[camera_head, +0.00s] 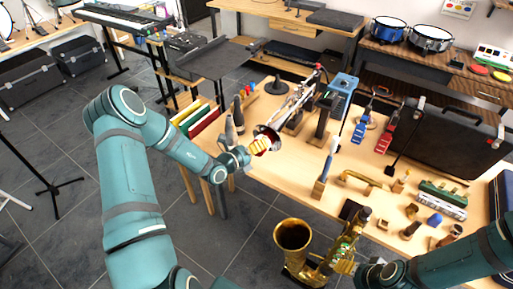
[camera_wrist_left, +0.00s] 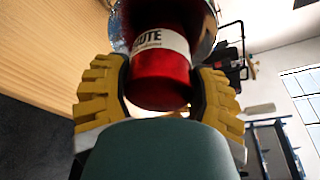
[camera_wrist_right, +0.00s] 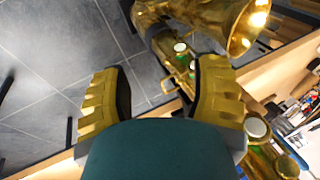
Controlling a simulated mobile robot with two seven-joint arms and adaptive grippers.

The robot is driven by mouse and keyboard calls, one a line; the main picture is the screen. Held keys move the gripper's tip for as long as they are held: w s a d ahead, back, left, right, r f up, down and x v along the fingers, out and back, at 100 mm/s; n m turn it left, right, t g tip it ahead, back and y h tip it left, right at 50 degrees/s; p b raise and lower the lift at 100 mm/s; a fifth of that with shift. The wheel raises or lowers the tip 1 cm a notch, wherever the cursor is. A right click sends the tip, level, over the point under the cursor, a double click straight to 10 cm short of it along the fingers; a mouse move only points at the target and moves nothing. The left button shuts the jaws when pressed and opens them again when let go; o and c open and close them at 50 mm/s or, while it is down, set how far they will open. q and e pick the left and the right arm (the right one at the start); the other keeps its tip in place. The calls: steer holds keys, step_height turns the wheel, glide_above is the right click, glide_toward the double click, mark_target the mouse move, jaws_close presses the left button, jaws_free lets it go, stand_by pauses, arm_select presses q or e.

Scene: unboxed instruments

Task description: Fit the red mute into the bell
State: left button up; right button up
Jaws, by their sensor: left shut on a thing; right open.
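The red mute (camera_wrist_left: 160,82) with a white label sits between the yellow fingers of my left gripper (camera_wrist_left: 160,105), which is shut on it. In the head view, my left gripper (camera_head: 256,149) holds the mute (camera_head: 263,143) at the mouth of the silver instrument's bell (camera_head: 272,132). The left wrist view shows silvery metal around the mute's far end. How deep the mute sits in the bell is hidden. My right gripper (camera_wrist_right: 160,98) is open and empty, with a brass saxophone (camera_wrist_right: 178,55) beyond its fingers.
The saxophone (camera_head: 293,236) stands at the table's front edge, near my right arm. Dark cone-shaped mutes (camera_head: 238,112) stand left of the bell. A blue brush-like item (camera_head: 328,160) on a wooden block, a brass piece (camera_head: 362,181) and a green accordion-like box (camera_head: 441,198) lie to the right.

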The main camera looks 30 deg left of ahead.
arm_select(q)
steer(key=shift+w+d+r, duration=0.1)
steer(key=shift+w+r, duration=0.1)
steer(key=shift+w, duration=0.25)
steer(key=o, duration=1.1)
steer(key=shift+o, duration=1.4)
steer(key=shift+w+f, duration=0.1)
steer(key=shift+f, duration=0.1)
steer(key=shift+s, duration=0.4)
steer(key=v, duration=1.1)
steer(key=shift+r, duration=0.15)
steer(key=shift+s, duration=0.1)
steer(key=shift+c, duration=0.3)
